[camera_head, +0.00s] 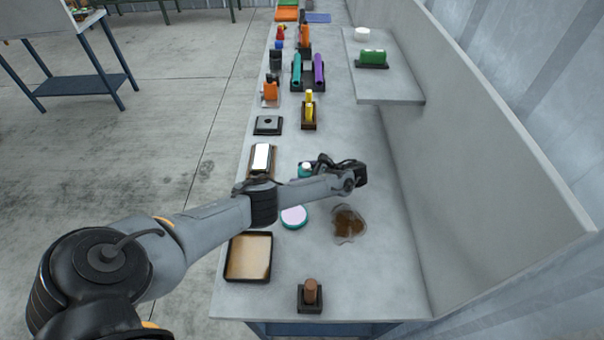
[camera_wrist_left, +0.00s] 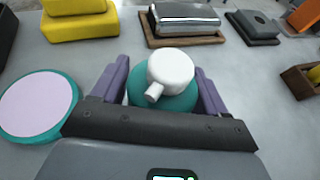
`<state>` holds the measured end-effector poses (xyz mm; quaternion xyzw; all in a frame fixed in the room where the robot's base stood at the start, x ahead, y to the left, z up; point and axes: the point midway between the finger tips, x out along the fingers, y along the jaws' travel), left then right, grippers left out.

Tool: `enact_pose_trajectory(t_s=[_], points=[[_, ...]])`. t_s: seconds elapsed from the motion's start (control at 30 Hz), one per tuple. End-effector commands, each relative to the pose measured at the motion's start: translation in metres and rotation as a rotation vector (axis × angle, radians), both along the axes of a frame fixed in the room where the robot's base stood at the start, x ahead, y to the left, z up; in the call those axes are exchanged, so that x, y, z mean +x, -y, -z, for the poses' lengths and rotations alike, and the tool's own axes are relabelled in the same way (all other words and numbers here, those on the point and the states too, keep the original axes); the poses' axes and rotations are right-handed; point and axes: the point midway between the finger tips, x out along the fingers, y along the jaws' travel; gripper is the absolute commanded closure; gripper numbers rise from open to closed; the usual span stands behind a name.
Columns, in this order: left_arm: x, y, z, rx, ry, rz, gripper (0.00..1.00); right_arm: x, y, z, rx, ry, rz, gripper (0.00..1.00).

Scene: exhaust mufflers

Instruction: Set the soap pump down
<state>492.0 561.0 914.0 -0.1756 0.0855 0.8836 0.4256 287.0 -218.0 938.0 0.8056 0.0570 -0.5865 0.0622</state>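The soap pump (camera_head: 305,169) has a teal body and a white head with a short spout. It shows upright in the left wrist view (camera_wrist_left: 172,75), between the purple fingers of my left gripper (camera_wrist_left: 163,90). The fingers flank the teal body closely on both sides and appear to grip it. In the head view my left gripper (camera_head: 322,166) reaches the pump from the right side, over the bench. The pump's base is hidden, so I cannot tell whether it touches the bench. My right gripper is not in view.
A round teal-rimmed disc (camera_head: 294,217), a brown spill (camera_head: 348,224), a dark-rimmed tray (camera_head: 232,263) and a brown peg in a black base (camera_head: 310,292) lie nearer. A tall panel (camera_head: 480,150) bounds the right.

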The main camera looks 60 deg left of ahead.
Motion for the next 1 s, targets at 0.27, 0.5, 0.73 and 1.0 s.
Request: enact_pose_trajectory(t_s=[0.27,0.5,0.73,1.0], points=[[0.000,0.000,0.000,0.000,0.000,0.000,0.09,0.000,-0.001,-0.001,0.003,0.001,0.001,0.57],[0.002,0.003,-0.004,0.000,0.001,0.000,0.09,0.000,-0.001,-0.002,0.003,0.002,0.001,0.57],[0.021,0.026,-0.016,-0.001,0.002,0.001,0.09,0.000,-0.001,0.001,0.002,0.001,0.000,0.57],[0.050,0.062,-0.035,-0.002,0.001,0.000,0.09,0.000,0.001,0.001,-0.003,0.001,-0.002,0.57]])
